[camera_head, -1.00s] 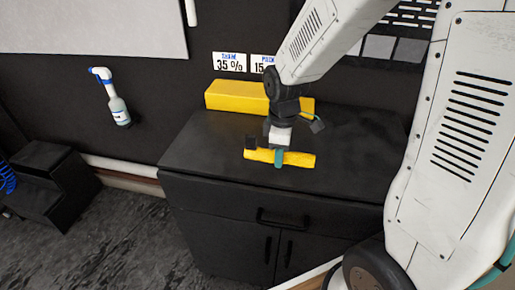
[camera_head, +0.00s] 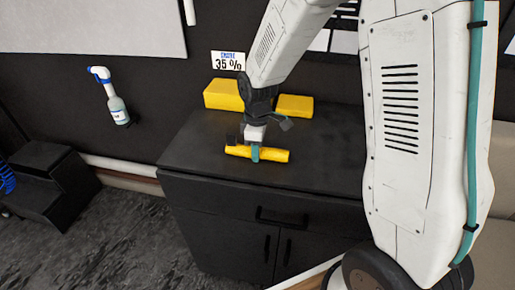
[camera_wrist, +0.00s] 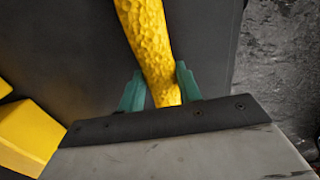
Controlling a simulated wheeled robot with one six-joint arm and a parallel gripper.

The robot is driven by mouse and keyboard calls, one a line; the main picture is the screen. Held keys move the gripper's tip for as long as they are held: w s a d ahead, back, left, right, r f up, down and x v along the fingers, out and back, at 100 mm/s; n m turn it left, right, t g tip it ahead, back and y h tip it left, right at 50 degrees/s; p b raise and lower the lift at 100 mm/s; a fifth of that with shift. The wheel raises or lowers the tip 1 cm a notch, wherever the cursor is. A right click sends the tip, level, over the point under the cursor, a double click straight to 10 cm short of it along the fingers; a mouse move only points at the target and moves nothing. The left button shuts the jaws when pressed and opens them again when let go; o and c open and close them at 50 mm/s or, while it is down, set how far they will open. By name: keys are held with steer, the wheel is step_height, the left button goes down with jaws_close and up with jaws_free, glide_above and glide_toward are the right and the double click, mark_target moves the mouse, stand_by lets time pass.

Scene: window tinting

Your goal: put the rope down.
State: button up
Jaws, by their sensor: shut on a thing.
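The rope (camera_head: 276,156) is a short, thick yellow length with a bumpy surface. My gripper (camera_head: 256,154) points down and is shut on it near its middle, over the black cabinet top (camera_head: 196,150). The rope lies roughly level, left to right, in the head view. I cannot tell whether it touches the cabinet top. In the wrist view the rope (camera_wrist: 148,40) runs up between the teal fingers of my gripper (camera_wrist: 159,74); its lower end is hidden behind the gripper body.
A spray bottle (camera_head: 117,106) hangs on the wall at left. A black step (camera_head: 45,195) stands on the floor. The cabinet top's left part is clear.

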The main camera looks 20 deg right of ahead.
steer(key=o, duration=1)
steer(key=shift+f, duration=0.15)
steer(key=shift+o, duration=0.2)
